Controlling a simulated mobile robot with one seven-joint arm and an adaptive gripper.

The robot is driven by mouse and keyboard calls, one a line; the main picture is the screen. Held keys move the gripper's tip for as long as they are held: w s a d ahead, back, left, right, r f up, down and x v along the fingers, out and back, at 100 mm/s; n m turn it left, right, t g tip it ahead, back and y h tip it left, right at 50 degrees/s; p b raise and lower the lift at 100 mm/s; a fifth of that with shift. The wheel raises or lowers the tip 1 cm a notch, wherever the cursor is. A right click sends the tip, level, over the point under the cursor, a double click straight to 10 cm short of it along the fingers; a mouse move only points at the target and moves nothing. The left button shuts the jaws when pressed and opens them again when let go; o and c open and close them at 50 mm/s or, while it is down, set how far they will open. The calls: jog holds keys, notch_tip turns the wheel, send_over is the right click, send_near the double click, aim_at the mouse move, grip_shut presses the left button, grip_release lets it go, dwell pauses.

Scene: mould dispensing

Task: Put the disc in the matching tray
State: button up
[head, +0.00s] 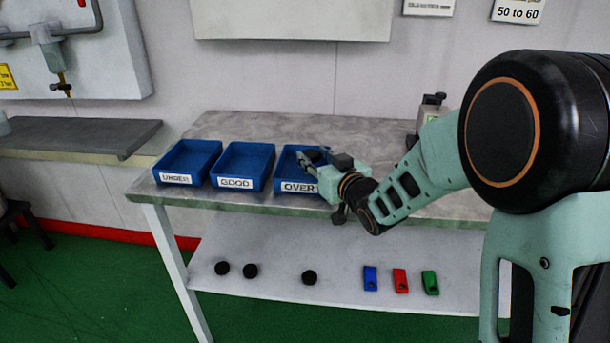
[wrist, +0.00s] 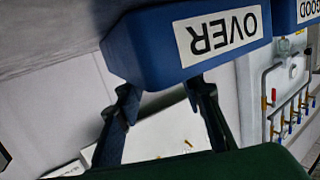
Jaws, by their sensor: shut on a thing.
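My gripper (head: 312,158) is at the blue tray labelled OVER (head: 298,187), the rightmost of three. It is shut on a dark disc (head: 315,155), seen small and partly covered by the fingers, over the tray's interior. I cannot tell if the disc touches the tray floor. In the wrist view the fingers of my gripper (wrist: 162,90) reach past the upper rim of the OVER tray (wrist: 150,55), which appears upside down. The fingertips and disc are hidden there. The GOOD tray (head: 243,165) and UNDER tray (head: 188,160) stand to the left and look empty.
The trays stand on a grey worktable (head: 400,205). A lower white shelf (head: 335,275) holds three black discs (head: 309,277) and blue, red and green blocks (head: 400,281). A device (head: 432,108) stands at the table's back right. Clear table lies behind the trays.

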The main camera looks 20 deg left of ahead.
jog(key=o, duration=1.1)
jog(key=v, duration=1.2)
